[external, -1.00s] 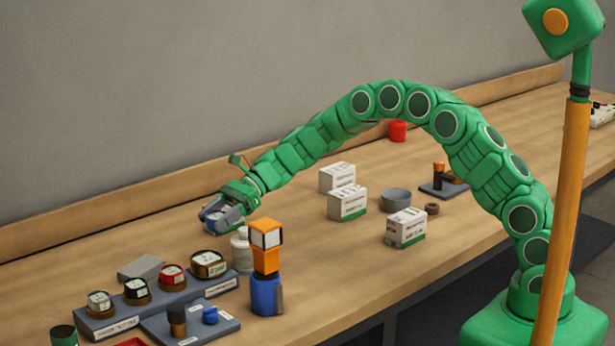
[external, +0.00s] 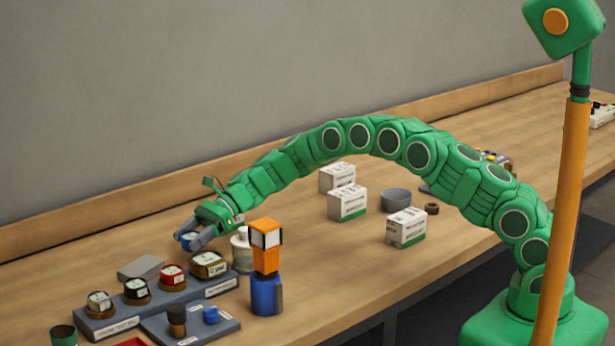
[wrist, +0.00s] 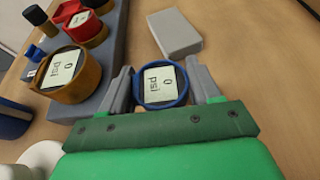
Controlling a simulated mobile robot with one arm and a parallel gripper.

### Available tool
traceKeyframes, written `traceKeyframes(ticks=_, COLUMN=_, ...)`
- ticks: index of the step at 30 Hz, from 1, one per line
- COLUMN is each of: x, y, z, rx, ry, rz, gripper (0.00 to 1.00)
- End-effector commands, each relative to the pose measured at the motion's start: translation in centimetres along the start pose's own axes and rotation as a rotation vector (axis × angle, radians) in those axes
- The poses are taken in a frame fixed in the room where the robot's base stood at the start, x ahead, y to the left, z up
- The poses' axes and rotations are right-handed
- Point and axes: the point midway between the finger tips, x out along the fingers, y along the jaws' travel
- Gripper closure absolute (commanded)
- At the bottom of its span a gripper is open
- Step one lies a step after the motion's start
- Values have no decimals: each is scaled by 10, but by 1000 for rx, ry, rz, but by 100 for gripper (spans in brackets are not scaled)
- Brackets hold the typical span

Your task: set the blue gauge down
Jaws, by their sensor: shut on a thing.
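The blue gauge (wrist: 161,84) has a round blue rim and a pale face reading 0 psi. My gripper (wrist: 163,84) is shut on it, with one grey finger on each side in the wrist view. In the external view my gripper (external: 193,241) holds the blue gauge (external: 188,237) behind the grey gauge rack, close to the brass gauge. Whether the gauge touches the table cannot be told.
The rack (external: 225,286) carries a brass gauge (external: 208,264), a red gauge (external: 172,274) and others. A grey block (external: 140,268) lies behind it. A white bottle (external: 242,252) and an orange-and-blue device (external: 266,270) stand to the right. Table behind the gripper is clear.

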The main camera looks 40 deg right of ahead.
Motion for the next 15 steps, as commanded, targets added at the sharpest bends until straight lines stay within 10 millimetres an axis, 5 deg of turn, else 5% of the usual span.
traceKeyframes(ticks=9, x=7, y=-5, z=-8, rx=1, ry=1, rz=2, gripper=73)
traceKeyframes(ticks=15, x=17, y=-4, z=-32, rx=4, ry=0, rz=3, gripper=73)
